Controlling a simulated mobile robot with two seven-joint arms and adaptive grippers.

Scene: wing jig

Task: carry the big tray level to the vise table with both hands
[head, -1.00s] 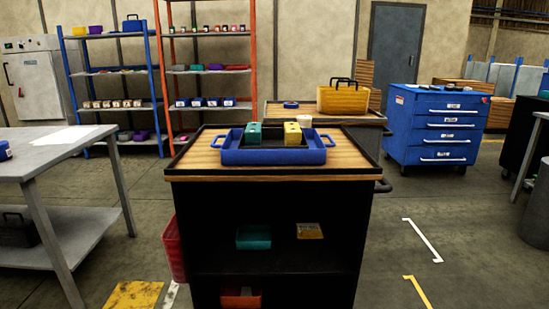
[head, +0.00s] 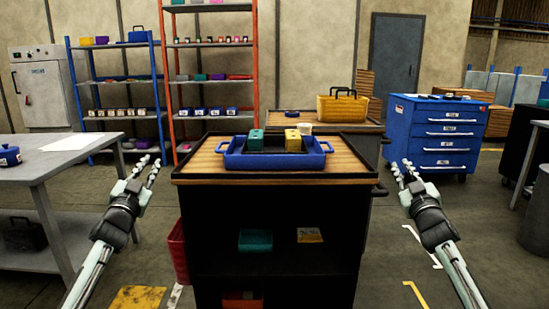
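The big blue tray (head: 275,161) sits flat on the wooden top of a black cart straight ahead, with a handle at its left end and another at its right. A teal block (head: 256,141) and a yellow block (head: 292,140) are in it. My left gripper (head: 149,163) is open and empty, left of the cart and apart from the tray. My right gripper (head: 403,167) is open and empty, right of the cart and apart from the tray. I cannot tell which table is the vise table; no vise shows clearly.
The black cart (head: 270,209) has shelves and a red bin (head: 178,251) on its left side. A grey table (head: 60,172) stands at left. Behind are another cart with a yellow toolbox (head: 342,108) and a blue drawer cabinet (head: 436,133). Floor is open on both sides.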

